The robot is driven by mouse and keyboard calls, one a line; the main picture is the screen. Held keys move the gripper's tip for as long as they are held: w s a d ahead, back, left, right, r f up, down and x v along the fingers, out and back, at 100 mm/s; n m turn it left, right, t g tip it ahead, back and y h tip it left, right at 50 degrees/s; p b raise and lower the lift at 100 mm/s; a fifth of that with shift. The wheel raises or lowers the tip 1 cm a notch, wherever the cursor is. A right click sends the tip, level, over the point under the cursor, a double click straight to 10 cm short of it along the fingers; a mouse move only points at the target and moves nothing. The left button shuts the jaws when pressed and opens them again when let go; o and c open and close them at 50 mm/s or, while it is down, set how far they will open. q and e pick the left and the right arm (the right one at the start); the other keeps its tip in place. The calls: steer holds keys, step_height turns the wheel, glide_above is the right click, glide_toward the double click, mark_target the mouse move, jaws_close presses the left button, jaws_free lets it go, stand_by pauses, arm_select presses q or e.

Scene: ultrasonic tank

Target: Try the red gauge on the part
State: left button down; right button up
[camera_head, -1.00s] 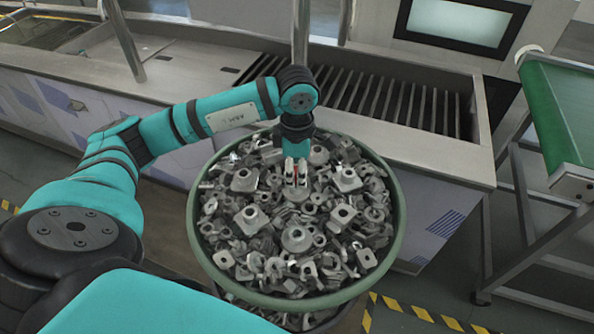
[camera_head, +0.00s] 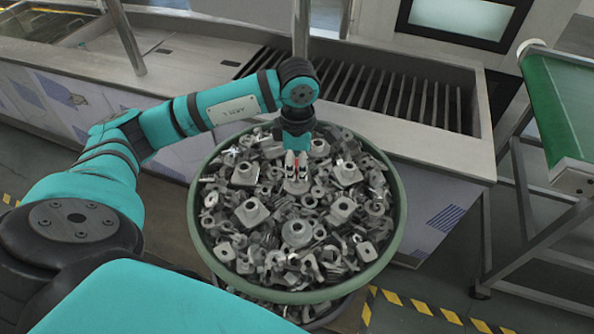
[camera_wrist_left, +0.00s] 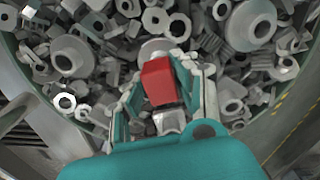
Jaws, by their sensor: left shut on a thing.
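My left gripper (camera_head: 296,166) is over the far part of a round green bin full of grey metal parts. It is shut on the red gauge, which shows in the left wrist view as a red block (camera_wrist_left: 161,82) between the fingers. In the head view only a little red shows between the fingertips. A grey part (camera_head: 298,184) lies just under the fingertips; I cannot tell whether the gauge touches it. Which of the many grey parts is the task's part is not clear. My right gripper is not in view.
The bin's green rim (camera_head: 197,228) surrounds the heap. Behind it stands a steel tank bench with a slatted opening (camera_head: 400,98). A green conveyor (camera_head: 556,105) is at the right. Yellow-black floor tape (camera_head: 420,306) runs at the front right.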

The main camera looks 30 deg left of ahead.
arm_select(q)
steer(key=shift+r+p, duration=0.7)
steer(key=shift+r, duration=0.85)
steer(key=shift+r+p, duration=1.05)
steer(key=shift+r, duration=0.95)
